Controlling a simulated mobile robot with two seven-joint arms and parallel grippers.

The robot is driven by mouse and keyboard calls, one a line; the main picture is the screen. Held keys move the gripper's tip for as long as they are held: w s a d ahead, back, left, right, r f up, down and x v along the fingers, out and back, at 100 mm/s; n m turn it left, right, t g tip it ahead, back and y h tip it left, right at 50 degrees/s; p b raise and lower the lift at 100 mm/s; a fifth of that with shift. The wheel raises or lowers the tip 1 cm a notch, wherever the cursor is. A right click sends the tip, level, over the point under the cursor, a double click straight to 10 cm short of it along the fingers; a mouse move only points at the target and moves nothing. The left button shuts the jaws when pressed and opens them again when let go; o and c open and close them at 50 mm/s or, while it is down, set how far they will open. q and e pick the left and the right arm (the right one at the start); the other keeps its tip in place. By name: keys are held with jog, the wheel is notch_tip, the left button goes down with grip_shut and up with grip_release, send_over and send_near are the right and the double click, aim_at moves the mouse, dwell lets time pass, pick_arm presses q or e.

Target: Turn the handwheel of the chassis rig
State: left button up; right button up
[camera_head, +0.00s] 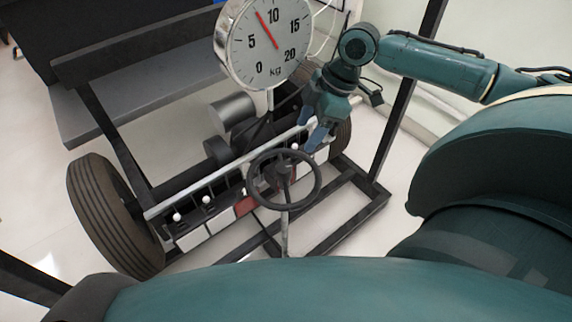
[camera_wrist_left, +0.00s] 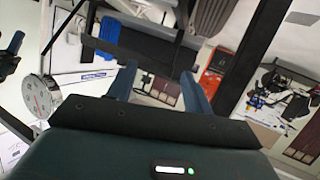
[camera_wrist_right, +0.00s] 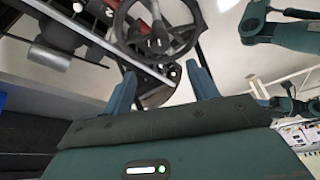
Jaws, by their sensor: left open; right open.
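The dark handwheel (camera_head: 283,172) stands on a thin upright column at the front of the chassis rig, right of the middle in the head view. In the right wrist view the handwheel (camera_wrist_right: 160,38) is at the top, beyond the fingertips. My right gripper (camera_head: 309,138) is open and empty, just behind and to the right of the wheel's rim; I cannot tell whether it touches. Its fingers (camera_wrist_right: 161,76) show apart in its wrist view. My left gripper (camera_wrist_left: 158,75) is open and empty in its own wrist view and outside the head view.
A round dial scale (camera_head: 268,42) hangs behind the wheel, close to my right forearm. The rig has tyres (camera_head: 118,215), a rail with white knobs (camera_head: 177,217) and dark frame posts (camera_head: 405,95). A grey bench (camera_head: 135,88) stands at the back left. Pale floor shows around the rig.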

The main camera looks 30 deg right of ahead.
jog(key=b+x, duration=0.2)
jog(key=x, duration=1)
jog(key=shift+a+f, duration=0.15)
jog(key=shift+c, duration=0.2)
grip_shut()
